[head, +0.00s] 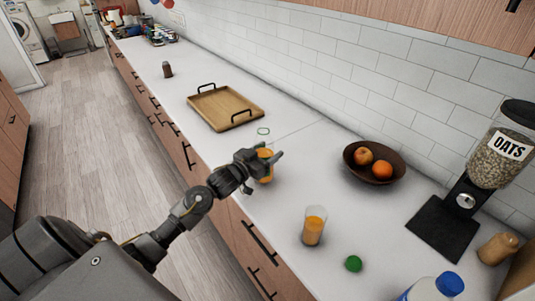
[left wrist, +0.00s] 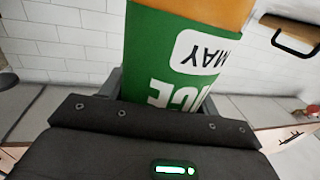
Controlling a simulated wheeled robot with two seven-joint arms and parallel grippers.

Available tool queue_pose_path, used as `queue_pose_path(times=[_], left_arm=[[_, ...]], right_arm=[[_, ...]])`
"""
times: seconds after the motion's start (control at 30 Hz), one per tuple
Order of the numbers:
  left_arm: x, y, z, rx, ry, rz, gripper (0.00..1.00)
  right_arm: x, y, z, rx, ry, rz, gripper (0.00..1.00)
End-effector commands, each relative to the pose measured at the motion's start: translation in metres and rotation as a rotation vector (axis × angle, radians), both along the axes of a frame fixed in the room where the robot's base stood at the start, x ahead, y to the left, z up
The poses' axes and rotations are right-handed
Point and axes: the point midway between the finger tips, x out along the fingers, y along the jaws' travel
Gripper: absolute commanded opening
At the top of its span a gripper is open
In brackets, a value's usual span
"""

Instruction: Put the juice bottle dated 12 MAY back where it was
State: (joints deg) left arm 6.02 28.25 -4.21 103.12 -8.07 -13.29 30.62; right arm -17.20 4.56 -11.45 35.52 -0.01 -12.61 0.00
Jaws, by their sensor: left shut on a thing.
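My left gripper (head: 268,160) is shut on a juice bottle (head: 266,177) with orange juice in it, over the front part of the white counter. In the left wrist view the bottle's green label (left wrist: 180,65) is close up, with "MAY" and part of a larger word upside down; the day number is not visible. A thin green ring (head: 263,131) shows just above the gripper; I cannot tell whether it is the bottle's neck or lies on the counter. A loose green cap (head: 353,263) lies on the counter at the near right. My right gripper is not in view.
A glass of orange juice (head: 313,228) stands near the front edge. A wooden tray (head: 222,108) with black handles lies farther back. A fruit bowl (head: 374,177), an oats dispenser (head: 495,160) and a blue-capped bottle (head: 432,289) stand to the right. Counter around the gripper is clear.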

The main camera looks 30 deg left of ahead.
Motion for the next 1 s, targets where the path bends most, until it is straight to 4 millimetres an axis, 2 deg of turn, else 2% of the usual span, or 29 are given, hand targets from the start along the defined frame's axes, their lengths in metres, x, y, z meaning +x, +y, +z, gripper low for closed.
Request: queue_pose_path(times=[0.03, 0.17, 0.53, 0.57, 0.7, 1.0], left_arm=[[0.000, 0.000, -0.003, -0.002, 0.002, 0.001, 0.38], [0.000, 0.000, -0.014, 0.000, -0.001, 0.000, 0.38], [0.000, 0.000, -0.019, 0.001, -0.001, 0.001, 0.38], [0.000, 0.000, -0.018, 0.001, -0.001, 0.001, 0.65], [0.000, 0.000, -0.018, 0.001, -0.001, 0.001, 0.83], [0.000, 0.000, -0.015, 0.001, -0.001, 0.001, 0.83]], right_arm=[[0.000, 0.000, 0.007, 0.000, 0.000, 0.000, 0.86], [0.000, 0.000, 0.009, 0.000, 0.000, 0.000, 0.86], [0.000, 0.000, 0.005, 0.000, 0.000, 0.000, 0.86], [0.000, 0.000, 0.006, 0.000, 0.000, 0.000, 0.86], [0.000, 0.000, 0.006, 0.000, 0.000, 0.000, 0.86], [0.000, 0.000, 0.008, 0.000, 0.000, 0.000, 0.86]])
